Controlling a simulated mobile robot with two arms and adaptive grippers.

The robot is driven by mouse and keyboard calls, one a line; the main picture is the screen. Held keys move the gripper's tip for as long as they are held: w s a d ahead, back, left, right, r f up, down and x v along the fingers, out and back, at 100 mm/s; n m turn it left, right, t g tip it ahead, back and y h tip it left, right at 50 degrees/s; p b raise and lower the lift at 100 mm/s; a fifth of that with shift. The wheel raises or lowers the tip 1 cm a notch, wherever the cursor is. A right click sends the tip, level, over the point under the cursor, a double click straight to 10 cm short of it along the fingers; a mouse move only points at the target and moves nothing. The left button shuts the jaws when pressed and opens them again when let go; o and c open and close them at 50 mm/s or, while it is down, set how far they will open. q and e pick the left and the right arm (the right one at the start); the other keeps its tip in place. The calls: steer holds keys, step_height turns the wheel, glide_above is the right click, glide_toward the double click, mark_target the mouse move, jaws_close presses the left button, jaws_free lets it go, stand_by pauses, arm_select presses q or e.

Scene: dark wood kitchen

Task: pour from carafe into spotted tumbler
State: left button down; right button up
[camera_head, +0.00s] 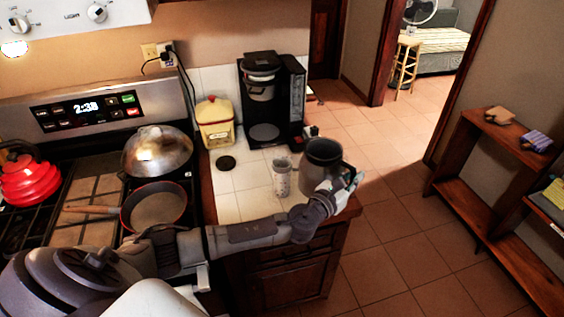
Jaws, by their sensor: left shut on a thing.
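The carafe (322,153) is a dark grey, open-topped vessel near the counter's right end, with its opening showing from above. My left gripper (333,186) is shut on it; the arm reaches in from the left across the counter front. The fingers are partly hidden by the wrist and the carafe. The carafe looks close to upright, and I cannot tell whether it touches the counter. The spotted tumbler (282,180) is a small, pale, speckled cup standing upright on the white tiles, just left of the carafe. My right gripper is not in view.
A black coffee maker (272,100) stands behind the tumbler, with a yellow canister (215,122) to its left. A small dark disc (226,163) lies on the tiles. The stove at left holds a red kettle (28,180), a pan (158,206) and a domed metal pot (157,150).

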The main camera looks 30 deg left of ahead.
mark_target(356, 168)
arm_select(q)
step_height(356, 168, up, 3)
steer(key=shift+p, duration=1.1)
steer(key=shift+r, duration=0.35)
steer(key=shift+r+b, duration=0.3)
steer(key=shift+r, duration=1.4)
